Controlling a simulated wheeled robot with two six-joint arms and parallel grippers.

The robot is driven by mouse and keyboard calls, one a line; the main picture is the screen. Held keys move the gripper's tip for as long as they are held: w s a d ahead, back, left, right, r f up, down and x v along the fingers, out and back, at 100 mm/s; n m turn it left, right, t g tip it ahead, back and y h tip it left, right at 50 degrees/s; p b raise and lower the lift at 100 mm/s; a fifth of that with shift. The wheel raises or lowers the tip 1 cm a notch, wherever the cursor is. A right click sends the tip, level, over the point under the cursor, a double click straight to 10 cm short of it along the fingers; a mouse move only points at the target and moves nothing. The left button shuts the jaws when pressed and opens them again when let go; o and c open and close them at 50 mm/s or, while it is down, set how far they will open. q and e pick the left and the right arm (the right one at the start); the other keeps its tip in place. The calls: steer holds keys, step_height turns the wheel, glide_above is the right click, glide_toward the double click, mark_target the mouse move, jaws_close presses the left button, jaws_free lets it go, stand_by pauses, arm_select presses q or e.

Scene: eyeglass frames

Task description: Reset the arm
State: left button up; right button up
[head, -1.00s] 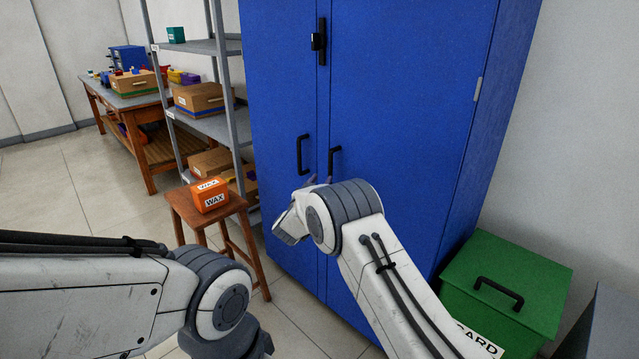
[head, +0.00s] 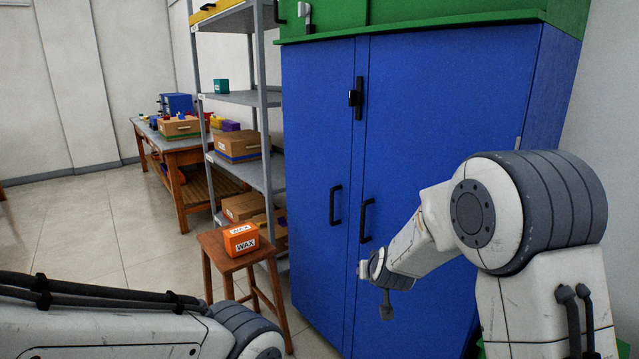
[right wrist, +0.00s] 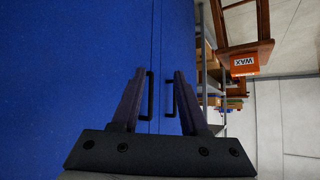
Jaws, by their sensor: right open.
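My right arm comes in from the right in the head view, bent at a large grey joint. Its gripper hangs in front of the blue cabinet (head: 430,110), small and partly hidden by the wrist. In the right wrist view my right gripper (right wrist: 159,71) is open, with nothing between its two dark fingers. The cabinet doors and their black handles (head: 335,205) show beyond the fingers. The doors are shut. My left arm lies along the lower left of the head view; its gripper is out of the picture.
An orange WAX box (head: 241,240) sits on a wooden stool (head: 222,256) left of the cabinet. A grey shelf rack (head: 238,98) with boxes stands behind it. A wooden workbench (head: 170,152) is farther back. Open floor lies at the left.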

steer(key=s+d+f+g, duration=0.1)
steer(key=s+d+g, duration=0.15)
steer(key=s, duration=0.65)
steer(key=s+d+f+g, duration=0.1)
steer(key=s+f+g, duration=0.15)
steer(key=s, duration=0.65)
steer(key=s+d+f+g, duration=0.1)
steer(key=s+d+g, duration=0.15)
steer(key=s, duration=0.75)
steer(key=s+a+r+n+g, duration=0.1)
steer(key=s+a+r+n, duration=0.25)
steer(key=s+a, duration=0.3)
steer(key=s+a+r+n+g, duration=0.2)
steer(key=s+a+r+n, duration=0.15)
steer(key=s+a, duration=0.35)
step_height(320, 180, up, 15)
steer(key=p, duration=1.6)
steer(key=shift+w+a+r+n+y, duration=0.2)
steer(key=shift+w+n+y, duration=0.1)
steer(key=shift+w+y, duration=0.15)
steer(key=shift+o, duration=0.2)
